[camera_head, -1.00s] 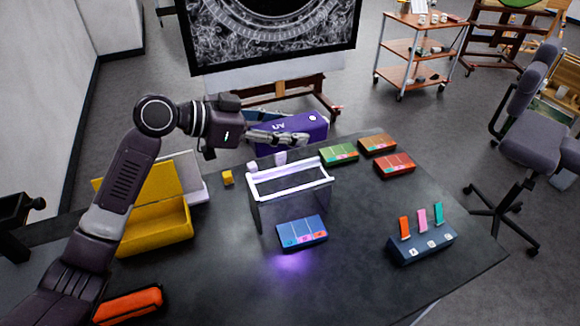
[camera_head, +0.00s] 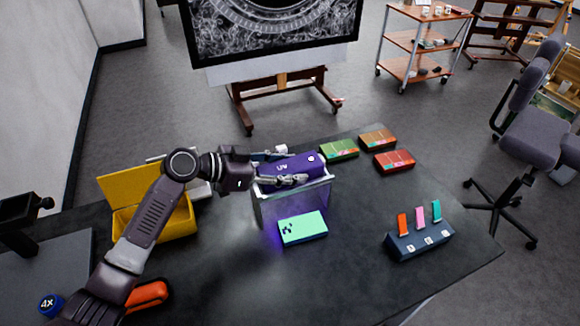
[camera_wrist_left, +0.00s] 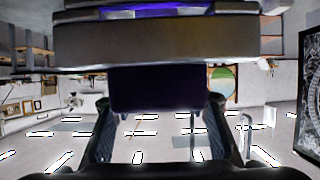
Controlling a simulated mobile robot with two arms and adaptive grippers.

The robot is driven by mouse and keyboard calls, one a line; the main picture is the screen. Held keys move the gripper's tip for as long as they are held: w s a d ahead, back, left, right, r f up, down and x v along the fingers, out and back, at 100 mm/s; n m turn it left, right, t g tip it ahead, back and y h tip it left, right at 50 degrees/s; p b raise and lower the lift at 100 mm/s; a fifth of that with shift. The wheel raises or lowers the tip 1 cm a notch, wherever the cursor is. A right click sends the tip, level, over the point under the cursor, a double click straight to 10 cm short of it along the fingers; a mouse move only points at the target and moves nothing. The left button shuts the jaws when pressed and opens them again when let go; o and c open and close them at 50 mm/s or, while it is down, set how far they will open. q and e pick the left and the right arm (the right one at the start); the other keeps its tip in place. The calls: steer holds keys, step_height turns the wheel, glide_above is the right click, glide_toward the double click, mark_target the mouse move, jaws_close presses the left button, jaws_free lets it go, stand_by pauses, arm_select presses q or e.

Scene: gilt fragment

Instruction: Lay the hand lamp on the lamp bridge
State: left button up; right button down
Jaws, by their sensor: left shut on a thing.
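The hand lamp (camera_head: 288,167) is a purple box marked UV, in the head view at the top of the lamp bridge. My left gripper (camera_head: 284,181) is shut on it from the near side. The lamp bridge (camera_head: 325,192) is a clear-walled stand with a pale top frame, largely covered by lamp and gripper. I cannot tell whether the lamp rests on it or hovers just above. In the left wrist view a dark purple part of the lamp (camera_wrist_left: 155,88) sits between my fingers, with a violet glow at the top edge. My right gripper is not in view.
Under the bridge's front lies a glowing mint-green panel (camera_head: 302,227) with dark marks. Green, brown and red boxes (camera_head: 393,161) stand behind right. A blue rack (camera_head: 420,240) with coloured tabs stands at right. A yellow open box (camera_head: 150,215) and orange case (camera_head: 147,296) are left.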

arm_select(q)
steer(key=shift+f+b, duration=0.25)
steer(key=shift+b, duration=0.15)
steer(key=o, duration=1.4)
steer(key=shift+f, duration=0.1)
